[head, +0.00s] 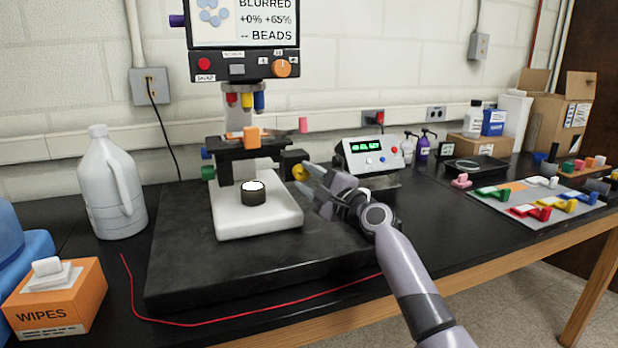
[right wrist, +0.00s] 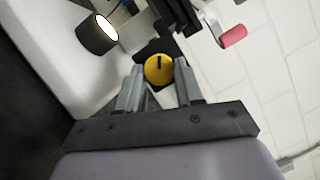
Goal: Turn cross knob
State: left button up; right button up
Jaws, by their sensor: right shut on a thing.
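A yellow round knob (head: 300,172) sits on the right side of the microscope (head: 228,216), below its stage. In the right wrist view the knob (right wrist: 159,69) shows a dark mark on its face and lies between my fingertips. My right gripper (head: 309,179) reaches it from the right and is shut on it; the finger contact is hard to make out. The right gripper's two grey fingers (right wrist: 158,80) also show in the right wrist view. My left gripper is not in view.
The microscope stands on a black slab (head: 180,270). Its screen (head: 240,22) reads "BLURRED". A white jug (head: 108,185) and an orange wipes box (head: 60,298) are at left. A device with a green display (head: 368,155) stands close behind my right gripper. A red cord (head: 250,316) lies in front.

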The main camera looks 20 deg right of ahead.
dwell(0.3)
jog(key=o, duration=1)
jog(key=shift+v, duration=3.65)
